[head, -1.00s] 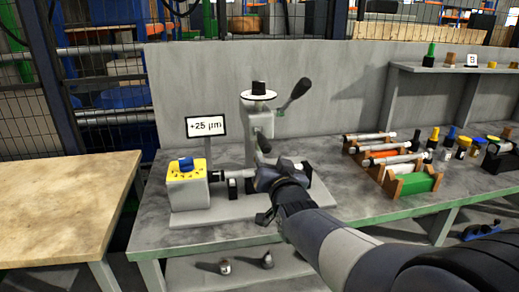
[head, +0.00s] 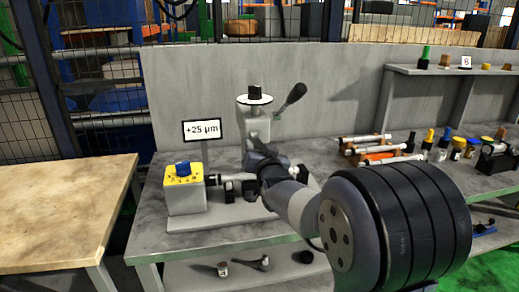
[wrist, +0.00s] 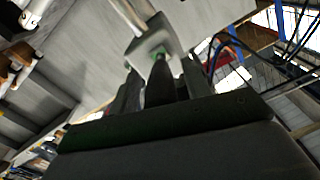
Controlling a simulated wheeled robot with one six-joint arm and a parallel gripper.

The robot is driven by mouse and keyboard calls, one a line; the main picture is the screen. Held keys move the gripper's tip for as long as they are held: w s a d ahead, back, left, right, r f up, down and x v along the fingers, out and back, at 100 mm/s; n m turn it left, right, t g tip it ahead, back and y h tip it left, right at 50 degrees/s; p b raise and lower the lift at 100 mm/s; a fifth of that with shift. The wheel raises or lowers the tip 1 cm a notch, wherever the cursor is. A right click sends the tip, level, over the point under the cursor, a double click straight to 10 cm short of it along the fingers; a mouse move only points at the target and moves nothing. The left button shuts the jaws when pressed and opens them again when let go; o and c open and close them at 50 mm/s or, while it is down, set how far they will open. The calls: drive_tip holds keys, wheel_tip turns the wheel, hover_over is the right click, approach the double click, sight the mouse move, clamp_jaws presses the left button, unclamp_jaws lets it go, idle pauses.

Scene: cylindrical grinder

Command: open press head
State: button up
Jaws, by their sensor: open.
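The press head (head: 257,128) is a grey block on an upright column, with a white disc (head: 255,100) and a black knob on top. A lever with a dark grip (head: 291,94) slants up to its right. My gripper (head: 252,158) is just under the press head, its fingers largely hidden by my wrist. In the wrist view, my open fingers (wrist: 160,82) point at the pale head block (wrist: 156,44). A dark tapered piece (wrist: 160,87) below the block shows between them; I cannot tell whether they touch it.
A yellow-topped box with a blue knob (head: 184,174) stands left of the press. A "+25 µm" display (head: 201,130) is behind it. Several cylindrical parts lie in an orange rack (head: 382,157) to the right. The wooden table (head: 65,210) at left is clear.

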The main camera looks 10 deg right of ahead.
drive_tip(key=shift+c, duration=0.3)
clamp_jaws()
drive_tip(key=shift+d, duration=0.1)
